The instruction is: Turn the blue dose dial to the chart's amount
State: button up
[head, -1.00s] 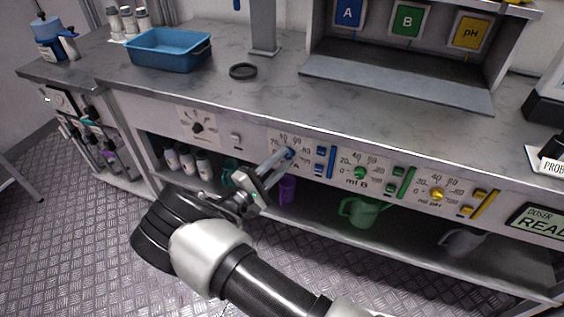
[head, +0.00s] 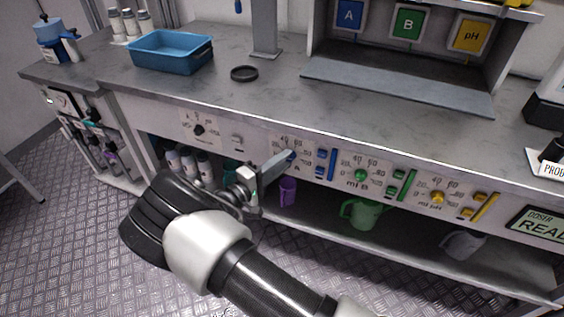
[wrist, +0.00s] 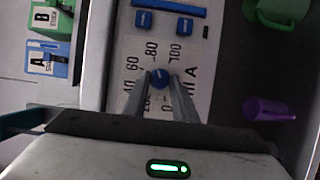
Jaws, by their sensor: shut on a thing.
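The blue dose dial (wrist: 160,77) sits on the white panel marked A, with a printed scale around it. In the wrist view its pale pointer mark stands near the top, but the exact number is hard to read. In the head view the dial (head: 290,156) is mostly hidden by my fingers. My gripper (wrist: 160,85) is shut on the dial, one finger on each side. In the head view my gripper (head: 284,160) reaches the panel from the left. No dosing chart can be made out in these frames.
Right of the dial are blue buttons and a blue bar (head: 333,163), then a green dial (head: 361,175) and a yellow dial (head: 437,197). A purple cup (head: 288,190) and a green jug (head: 362,212) stand on the shelf below. A blue tub (head: 170,52) is on the counter.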

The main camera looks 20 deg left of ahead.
jog(key=o, duration=1)
jog(key=p+v, duration=0.1)
jog(key=v, duration=1.6)
jog(key=shift+s+p, duration=0.15)
jog(key=shift+p, duration=0.2)
